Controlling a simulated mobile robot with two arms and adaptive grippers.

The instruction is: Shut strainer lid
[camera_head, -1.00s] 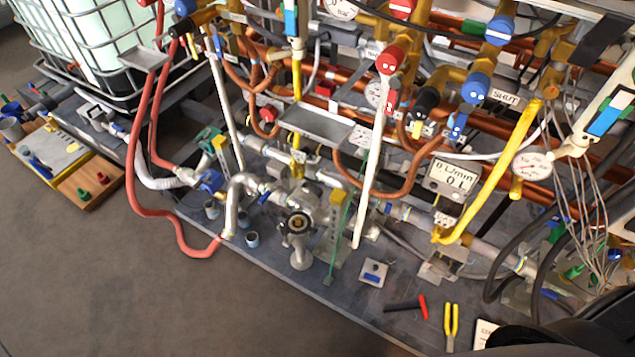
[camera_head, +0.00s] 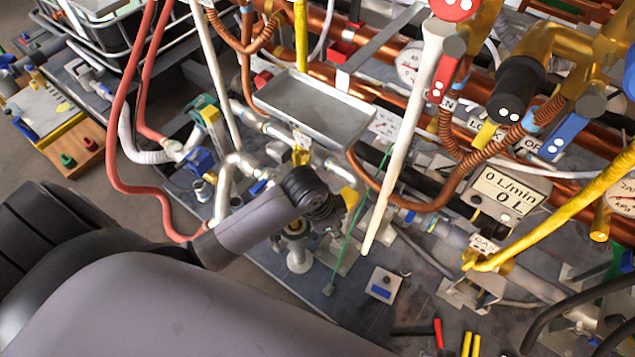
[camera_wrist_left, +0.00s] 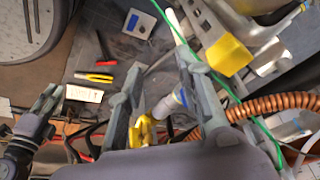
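The grey strainer-like fitting (camera_head: 299,258) stands low near the front edge of the base in the head view. Its round brass-ringed front (camera_head: 293,229) is partly covered by my left gripper (camera_head: 332,212), and I cannot tell how its lid stands. My left arm reaches in from the left, ending at the fitting. In the left wrist view my left gripper (camera_wrist_left: 158,72) has its fingers apart, with nothing clearly held between them. A yellow part (camera_wrist_left: 144,130) shows beyond and between the fingers. Another dark gripper, seemingly my right one (camera_wrist_left: 42,108), is at the left edge; its opening is unclear.
A metal tray (camera_head: 312,108) is above the fitting, and a white rod (camera_head: 400,150) is to its right. A green wire (camera_wrist_left: 245,107) runs close by the left fingers. Red hoses (camera_head: 118,150) are on the left. Yellow-handled pliers (camera_wrist_left: 94,77) lie on the base.

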